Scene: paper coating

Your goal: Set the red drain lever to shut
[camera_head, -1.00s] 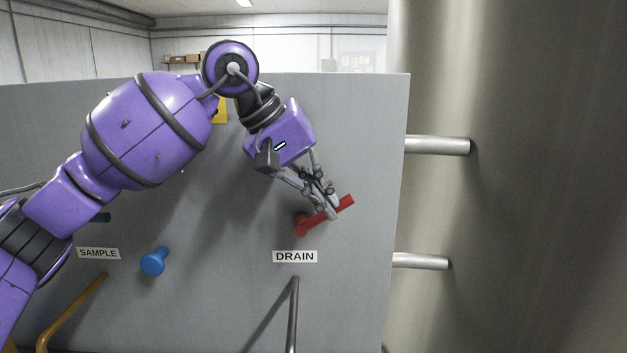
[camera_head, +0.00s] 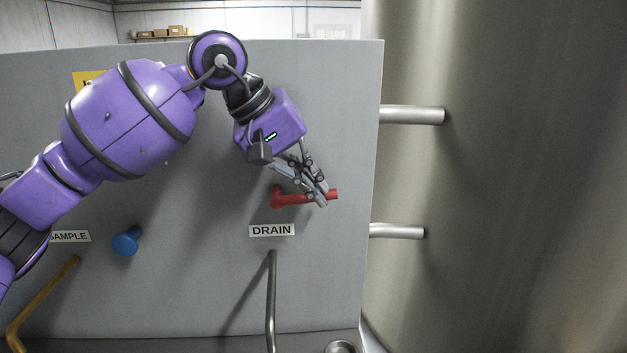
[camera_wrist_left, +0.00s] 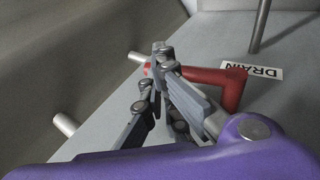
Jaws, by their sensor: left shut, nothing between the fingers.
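The red drain lever (camera_head: 293,198) is on the grey panel, just above the DRAIN label (camera_head: 271,230). Its pivot end is at the left and its handle points right, close to horizontal in the head view. My left gripper (camera_head: 323,198) is shut and empty, with its fingertips at the outer part of the handle, overlapping it from above. In the left wrist view the lever (camera_wrist_left: 215,77) passes behind the shut fingers (camera_wrist_left: 160,55); whether they touch it is unclear. My right gripper is not in view.
A blue knob (camera_head: 126,241) sits to the left near the SAMPLE label (camera_head: 70,237). A grey pipe (camera_head: 271,300) runs down below the DRAIN label. A large metal tank (camera_head: 500,180) with two stub pipes stands right of the panel.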

